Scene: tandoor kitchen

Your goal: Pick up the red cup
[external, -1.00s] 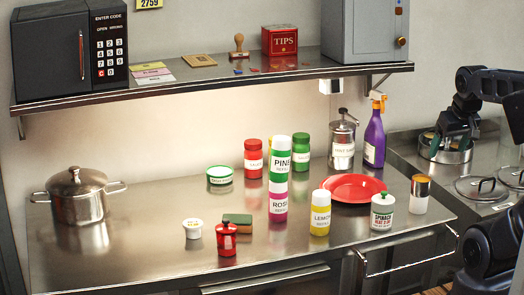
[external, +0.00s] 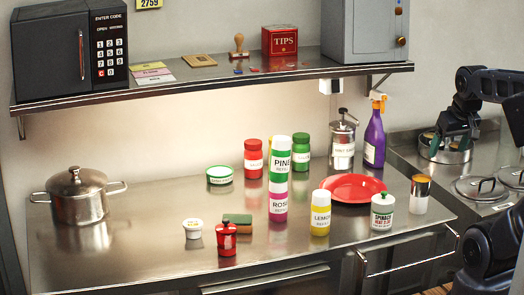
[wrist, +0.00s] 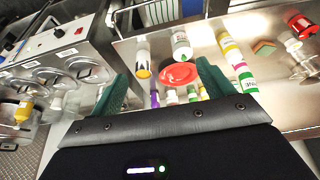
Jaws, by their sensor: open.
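The red cup (external: 227,241) stands upright near the front edge of the metal counter, left of centre. It also shows at the upper right of the wrist view (wrist: 302,24). My gripper (external: 447,147) is at the far right in the external view, over the side unit, well away from the cup. Its dark green fingers are spread with nothing between them in the wrist view (wrist: 162,70).
Stacked bottles (external: 278,205), a lemon bottle (external: 320,218) and a red plate (external: 375,187) lie to the right. A lidded pot (external: 78,204) stands left. A shelf (external: 200,82) hangs above.

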